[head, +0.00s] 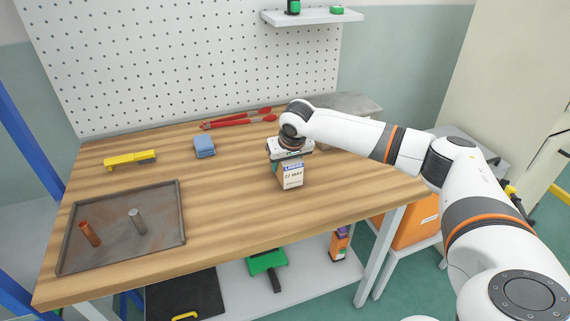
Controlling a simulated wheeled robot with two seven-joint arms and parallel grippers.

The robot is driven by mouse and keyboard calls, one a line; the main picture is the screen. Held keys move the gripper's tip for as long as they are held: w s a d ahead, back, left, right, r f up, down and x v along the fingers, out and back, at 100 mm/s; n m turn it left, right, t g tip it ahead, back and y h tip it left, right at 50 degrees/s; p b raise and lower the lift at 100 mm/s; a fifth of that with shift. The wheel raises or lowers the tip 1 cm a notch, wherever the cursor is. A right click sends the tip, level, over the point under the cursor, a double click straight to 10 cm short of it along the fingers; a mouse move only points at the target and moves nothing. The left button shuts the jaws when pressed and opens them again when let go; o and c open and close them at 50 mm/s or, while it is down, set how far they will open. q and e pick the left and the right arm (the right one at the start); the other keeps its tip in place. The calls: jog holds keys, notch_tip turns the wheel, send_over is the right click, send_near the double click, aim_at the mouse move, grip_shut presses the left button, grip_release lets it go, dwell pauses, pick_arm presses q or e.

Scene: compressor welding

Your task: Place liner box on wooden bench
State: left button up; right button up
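The liner box (292,179) is a small box with a white and blue printed label, over the middle right of the wooden bench (235,205). My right gripper (287,164) points down over the box from above, with its fingers at the box's upper part, and looks shut on it. The box stands upright; its base is at or just above the bench top, and I cannot tell which. The gripper hides the top of the box. My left gripper is out of view.
A metal tray (119,252) with a copper tube (90,235) and a grey cylinder (138,222) lies at the left. A yellow tool (130,159), a blue block (204,147) and red-handled tools (240,120) lie toward the back. The bench between tray and box is clear.

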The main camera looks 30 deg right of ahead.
jog(key=shift+f, duration=0.4)
jog(key=o, duration=1.1)
jog(key=v, duration=1.2)
jog(key=shift+s, duration=0.1)
